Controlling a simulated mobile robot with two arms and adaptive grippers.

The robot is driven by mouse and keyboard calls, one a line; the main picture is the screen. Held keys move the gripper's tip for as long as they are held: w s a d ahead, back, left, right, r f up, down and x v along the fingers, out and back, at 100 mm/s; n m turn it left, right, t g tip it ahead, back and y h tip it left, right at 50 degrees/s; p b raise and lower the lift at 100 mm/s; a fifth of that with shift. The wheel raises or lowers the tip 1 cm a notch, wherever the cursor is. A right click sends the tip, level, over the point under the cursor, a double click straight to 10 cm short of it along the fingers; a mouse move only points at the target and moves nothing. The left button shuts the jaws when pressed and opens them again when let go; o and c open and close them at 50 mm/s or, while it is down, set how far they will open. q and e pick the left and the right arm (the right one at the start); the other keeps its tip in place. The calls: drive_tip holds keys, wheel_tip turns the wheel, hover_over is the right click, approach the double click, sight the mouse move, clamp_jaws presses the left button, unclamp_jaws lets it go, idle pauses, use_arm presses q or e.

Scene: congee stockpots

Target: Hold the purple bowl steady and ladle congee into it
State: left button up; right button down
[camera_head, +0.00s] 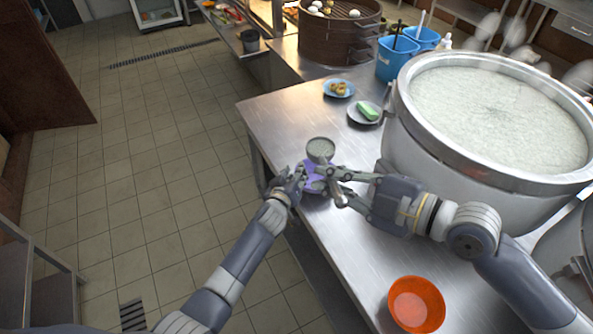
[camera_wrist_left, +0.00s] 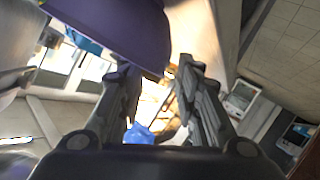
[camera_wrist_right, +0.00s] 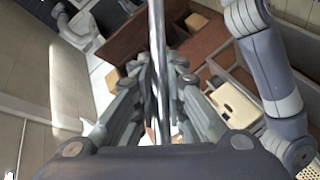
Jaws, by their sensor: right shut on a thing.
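The purple bowl (camera_head: 311,184) is at the table's left edge, partly hidden by my grippers. It also shows dark purple at the top of the left wrist view (camera_wrist_left: 115,25). My left gripper (camera_head: 291,181) is at the bowl's left side, its fingers apart with the bowl's edge by their tips; whether they touch it is unclear. My right gripper (camera_head: 331,180) is shut on the ladle, whose handle (camera_wrist_right: 157,45) stands between the fingers in the right wrist view. The ladle's cup (camera_head: 320,149), with pale congee inside, shows just beyond the bowl. The large stockpot (camera_head: 440,150) holds congee (camera_head: 500,110).
An orange bowl (camera_head: 416,304) sits near the table's front. A plate with a green block (camera_head: 368,111) and a blue plate of food (camera_head: 339,89) lie farther back. Blue containers (camera_head: 397,60) and a steamer (camera_head: 338,38) stand behind. The table (camera_head: 345,235) is clear between the grippers and orange bowl.

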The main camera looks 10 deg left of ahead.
use_arm(q)
drive_tip(key=shift+x, duration=1.15)
clamp_jaws()
